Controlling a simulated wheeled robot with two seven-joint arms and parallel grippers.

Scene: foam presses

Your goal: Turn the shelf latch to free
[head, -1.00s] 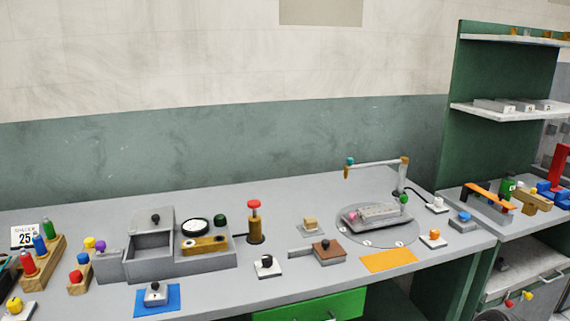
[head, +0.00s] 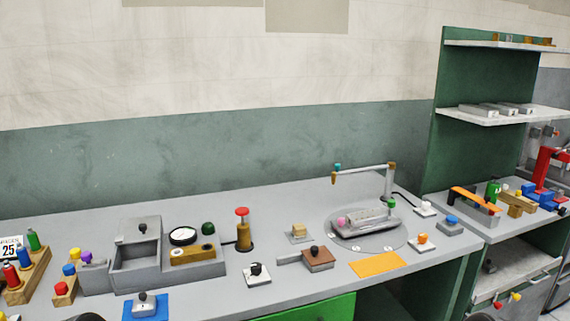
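A shelf unit with a green back panel (head: 477,85) stands at the right, with an upper white shelf (head: 500,44) and a lower white shelf (head: 500,116). No part that I can clearly make out as the shelf latch shows on it. Small red (head: 498,305) and yellow (head: 516,297) knobs sit at the front of the lower cabinet (head: 520,260) at the right; whether they belong to a latch I cannot tell. Neither gripper is in view; only dark rounded shapes, too cropped to identify, show at the bottom edge.
The grey workbench (head: 300,215) holds a grey box (head: 135,268), a red-topped post (head: 243,232), a round plate with a press (head: 365,222) and an orange mat (head: 378,264). The side bench at the right holds an orange lever (head: 473,198) and a red press (head: 545,175).

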